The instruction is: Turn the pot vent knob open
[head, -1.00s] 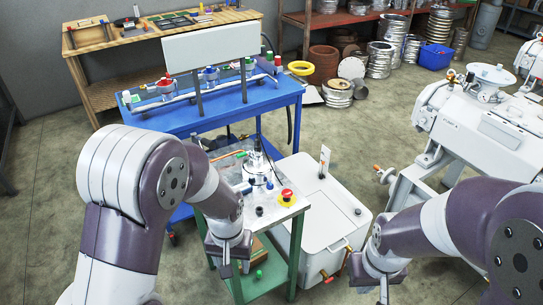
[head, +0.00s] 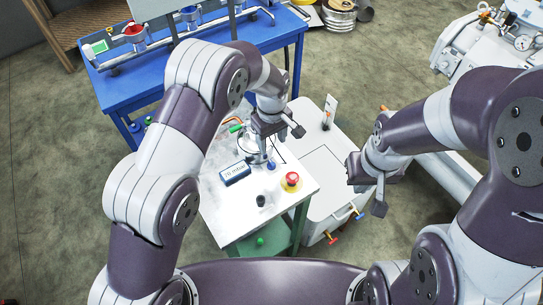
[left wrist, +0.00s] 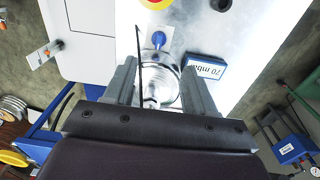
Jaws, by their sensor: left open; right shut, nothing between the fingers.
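The clear, round pot (head: 254,150) stands on the pale top of a small table and is partly hidden behind my left gripper (head: 282,130) in the head view. In the left wrist view the pot (left wrist: 168,82) shows between the two spread fingers of that gripper (left wrist: 160,88), which is open. I cannot tell whether they touch it. A blue knob (head: 271,165) sits at the pot's near side; it also shows in the left wrist view (left wrist: 158,40), just beyond the fingertips. I cannot tell if it is the vent knob. My right gripper (head: 379,204) is shut and empty, right of the table.
A display reading 70 mbar (head: 235,173) lies beside the pot. A red button on a yellow base (head: 291,181) and a black knob (head: 262,200) are on the tabletop (head: 225,215). A white box (head: 322,175) with coloured valves stands right. A blue bench (head: 185,70) is behind.

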